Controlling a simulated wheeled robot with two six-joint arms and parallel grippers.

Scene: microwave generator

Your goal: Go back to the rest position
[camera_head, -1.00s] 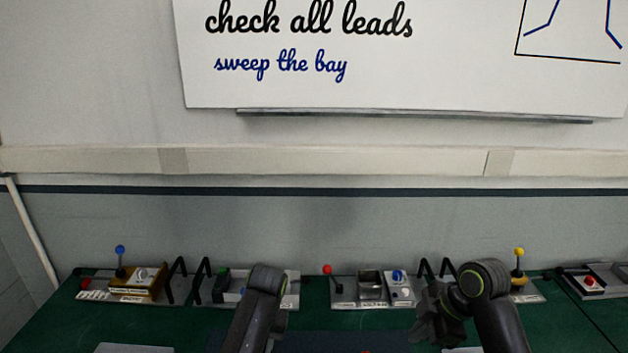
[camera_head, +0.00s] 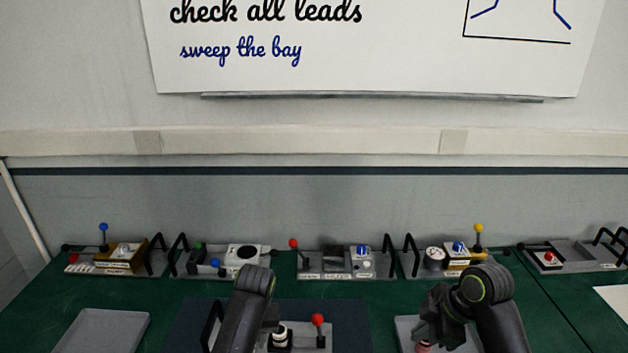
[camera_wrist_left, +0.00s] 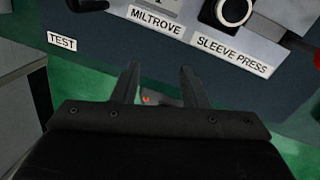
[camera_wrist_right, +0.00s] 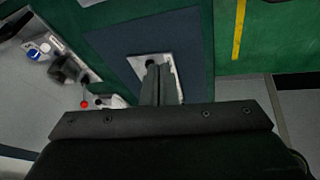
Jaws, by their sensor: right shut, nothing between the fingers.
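My left arm (camera_head: 246,310) reaches in over the dark mat in the head view, where its fingers are hidden. In the left wrist view my left gripper (camera_wrist_left: 160,75) has its two fingers apart with nothing held, near a dark surface with "TEST", "MILTROVE" and "SLEEVE PRESS" labels. My right gripper (camera_head: 432,328) hangs over a grey tray at the front right. In the right wrist view the right gripper's fingers (camera_wrist_right: 158,75) are together and empty.
A device with a red-knobbed lever (camera_head: 318,322) sits on the dark mat (camera_head: 350,318). Several panels with levers and knobs line the back wall. An empty grey tray (camera_head: 102,330) lies front left. A grey tray (camera_head: 402,325) lies under the right gripper. Green table (camera_head: 55,300) shows between.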

